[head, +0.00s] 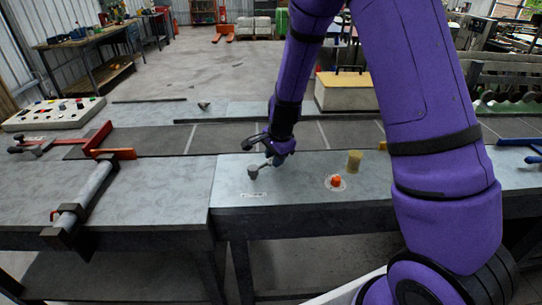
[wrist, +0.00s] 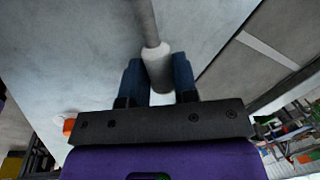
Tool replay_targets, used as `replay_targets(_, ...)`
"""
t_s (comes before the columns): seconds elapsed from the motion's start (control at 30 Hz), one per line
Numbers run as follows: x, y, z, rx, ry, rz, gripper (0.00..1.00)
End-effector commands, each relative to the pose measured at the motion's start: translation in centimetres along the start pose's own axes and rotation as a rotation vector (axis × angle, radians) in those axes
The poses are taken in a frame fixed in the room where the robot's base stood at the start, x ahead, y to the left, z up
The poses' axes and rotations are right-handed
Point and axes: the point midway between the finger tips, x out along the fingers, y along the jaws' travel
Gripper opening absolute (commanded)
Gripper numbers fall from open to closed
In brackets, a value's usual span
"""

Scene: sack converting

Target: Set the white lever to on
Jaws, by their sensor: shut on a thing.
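The white lever (wrist: 157,67) shows in the wrist view as a pale knob on a grey rod that runs up out of the picture. My gripper (wrist: 160,72) has its two blue fingers on either side of the knob, shut on it. In the head view, my gripper (head: 274,160) is low over the grey bench top. The lever's grey rod and base (head: 254,171) stand just left of it, above a small white label (head: 254,195) too small to read. The knob itself is mostly hidden by the fingers there.
An orange button (head: 336,181) and a tan cylinder (head: 354,161) stand right of the lever on the bench (head: 300,185). A red clamp (head: 104,150) and a grey bar (head: 85,195) lie to the left. A control panel (head: 52,114) sits at the far left.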

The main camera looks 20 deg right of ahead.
Motion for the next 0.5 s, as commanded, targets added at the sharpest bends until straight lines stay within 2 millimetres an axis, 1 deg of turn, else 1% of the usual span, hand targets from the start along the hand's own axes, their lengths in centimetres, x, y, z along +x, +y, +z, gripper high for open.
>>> replay_targets(0.3, -0.5, 2.3, 0.6, 0.282, 0.057, 0.001, 0.00)
replay_targets(0.5, -0.7, 3.4, 1.0, 0.431, 0.087, 0.000, 0.00)
